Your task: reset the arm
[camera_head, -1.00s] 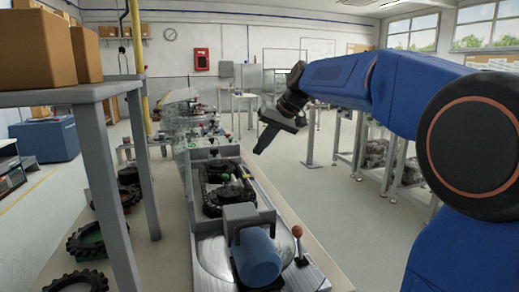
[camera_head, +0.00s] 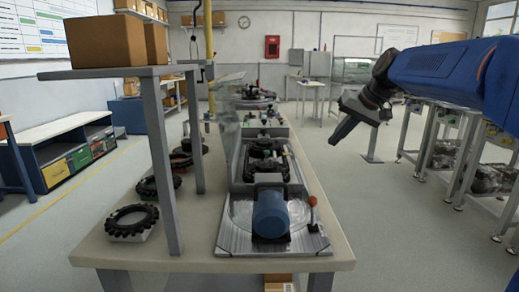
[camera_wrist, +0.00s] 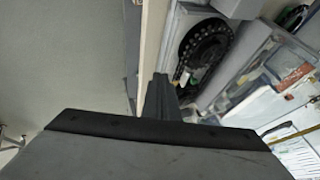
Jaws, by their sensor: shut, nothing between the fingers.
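My blue arm enters the head view from the right edge and reaches toward the middle. My gripper (camera_head: 343,132) hangs from a dark wrist and points down to the left. Its narrow black fingers are shut with nothing held. It is in the air to the right of the workbench (camera_head: 335,250), apart from it. In the wrist view my gripper (camera_wrist: 158,90) shows as a dark narrow shape over the pale bench edge and grey floor. A dark ring track (camera_wrist: 203,48) lies beyond it there.
A grey shelf (camera_head: 110,73) with cardboard boxes (camera_head: 105,40) stands at left. Metal stands (camera_head: 470,150) are at right. Floor between bench and stands is clear.

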